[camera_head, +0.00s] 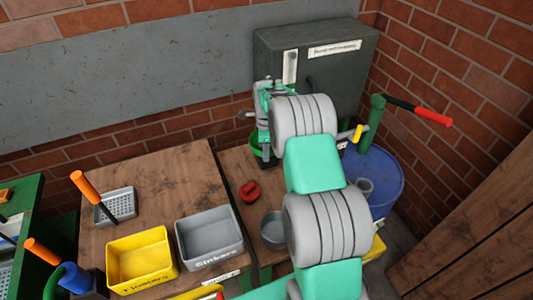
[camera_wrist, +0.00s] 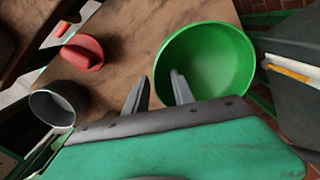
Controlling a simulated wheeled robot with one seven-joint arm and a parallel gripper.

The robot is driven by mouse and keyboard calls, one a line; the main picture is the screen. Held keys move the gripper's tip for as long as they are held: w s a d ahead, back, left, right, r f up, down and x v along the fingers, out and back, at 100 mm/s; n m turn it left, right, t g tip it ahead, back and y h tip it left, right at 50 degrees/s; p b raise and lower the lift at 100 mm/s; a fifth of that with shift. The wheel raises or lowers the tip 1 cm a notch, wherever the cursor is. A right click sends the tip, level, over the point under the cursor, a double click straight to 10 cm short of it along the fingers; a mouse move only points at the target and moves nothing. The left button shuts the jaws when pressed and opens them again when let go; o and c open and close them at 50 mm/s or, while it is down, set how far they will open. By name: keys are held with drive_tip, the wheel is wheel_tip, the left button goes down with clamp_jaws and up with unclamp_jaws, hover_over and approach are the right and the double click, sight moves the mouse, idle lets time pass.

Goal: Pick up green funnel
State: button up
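The green funnel (camera_wrist: 207,62) stands on the wooden table with its wide mouth facing up in the wrist view. My gripper (camera_wrist: 162,82) is open. One finger is outside the funnel's near left rim and the other overlaps the inside of its mouth, so the rim appears between them. I cannot tell whether either finger touches it. In the head view only part of the green funnel (camera_head: 257,151) shows, mostly hidden behind my gripper (camera_head: 250,118).
A red object (camera_head: 250,191) and a grey metal cup (camera_head: 272,230) stand on the same table. A grey bin (camera_head: 210,240) and a yellow bin (camera_head: 142,262) are on the left table. A dark cabinet (camera_head: 330,75) stands behind, a blue barrel (camera_head: 385,185) to the right.

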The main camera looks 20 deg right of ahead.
drive_tip(key=shift+c, duration=0.3)
clamp_jaws()
idle(1.1)
